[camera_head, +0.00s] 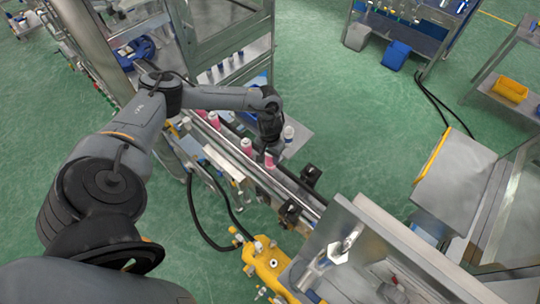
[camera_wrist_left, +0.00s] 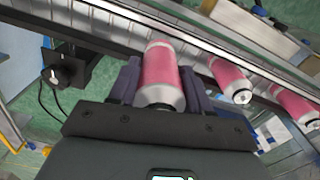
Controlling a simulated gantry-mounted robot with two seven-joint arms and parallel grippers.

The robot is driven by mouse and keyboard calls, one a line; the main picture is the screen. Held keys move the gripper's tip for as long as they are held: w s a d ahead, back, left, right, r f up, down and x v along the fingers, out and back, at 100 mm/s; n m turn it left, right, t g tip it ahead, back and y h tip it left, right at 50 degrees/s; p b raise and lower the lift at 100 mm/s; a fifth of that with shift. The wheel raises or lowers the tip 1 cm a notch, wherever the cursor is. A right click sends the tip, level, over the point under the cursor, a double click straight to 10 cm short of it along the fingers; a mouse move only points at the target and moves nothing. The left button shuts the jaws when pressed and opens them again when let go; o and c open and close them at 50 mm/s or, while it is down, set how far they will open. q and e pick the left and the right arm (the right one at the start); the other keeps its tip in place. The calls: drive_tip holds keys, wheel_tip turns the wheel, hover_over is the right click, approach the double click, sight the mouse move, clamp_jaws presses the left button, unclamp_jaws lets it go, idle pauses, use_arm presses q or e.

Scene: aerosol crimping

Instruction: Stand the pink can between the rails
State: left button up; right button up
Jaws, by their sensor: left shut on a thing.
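A pink can with pale ends (camera_wrist_left: 160,75) is between the dark fingers of my left gripper (camera_wrist_left: 161,82) in the left wrist view. The gripper is shut on it. In the head view my left gripper (camera_head: 270,145) points down over the conveyor, with the pink can (camera_head: 270,161) just below it. The can's far end overlaps the conveyor rails (camera_wrist_left: 110,20) in the wrist view. I cannot tell whether its base touches the belt. The rails (camera_head: 283,181) run diagonally down to the right in the head view. My right gripper is not in view.
Other pink cans stand in line on the conveyor, one close by (camera_head: 246,146) and one farther up-left (camera_head: 213,119). Black brackets (camera_head: 310,175) flank the rails lower right. A yellow fixture (camera_head: 268,262) stands in front.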

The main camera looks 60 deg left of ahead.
sight(270, 165)
use_arm(q)
drive_tip(key=shift+f+b, duration=1.25)
drive_tip(key=shift+b, duration=0.1)
drive_tip(key=shift+f+b, duration=0.75)
drive_tip(key=shift+f, duration=1.5)
drive_tip(key=shift+f, duration=0.3)
drive_tip(key=shift+f, duration=0.2)
drive_tip(key=o, duration=1.1)
drive_tip(key=shift+r, duration=0.1)
wheel_tip(270, 165, up, 11)
drive_tip(key=shift+f, duration=0.2)
